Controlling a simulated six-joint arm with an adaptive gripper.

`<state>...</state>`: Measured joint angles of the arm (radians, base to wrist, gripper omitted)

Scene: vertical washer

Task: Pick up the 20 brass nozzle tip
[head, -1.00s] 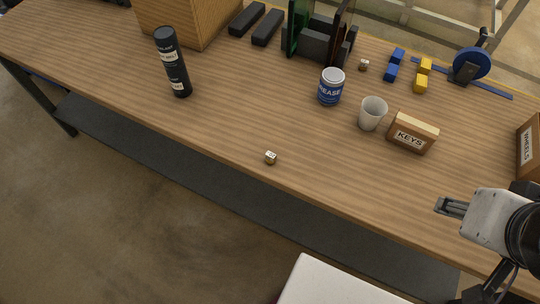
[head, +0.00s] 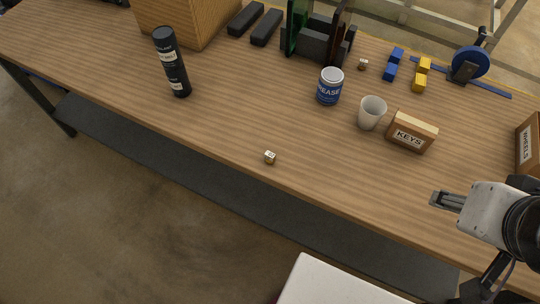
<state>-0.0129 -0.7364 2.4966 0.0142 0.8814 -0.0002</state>
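A small brass-coloured piece with a pale top (head: 269,157) stands near the front edge of the table. A second, similar small piece (head: 363,64) stands farther back, right of the grease can. The markings on both are too small to read, so I cannot tell which one is the 20 nozzle tip. My gripper (head: 437,198) is above the right front part of the table, well to the right of the front piece and apart from both. Its fingers point left; I cannot tell whether they are open or shut. I see nothing held in it.
A blue grease can (head: 329,87), white cup (head: 371,113) and KEYS box (head: 411,133) stand behind the front piece, toward the right. A black bottle (head: 172,63) stands at left. Blue (head: 390,72) and yellow blocks (head: 419,84) lie at back right. The table around the front piece is clear.

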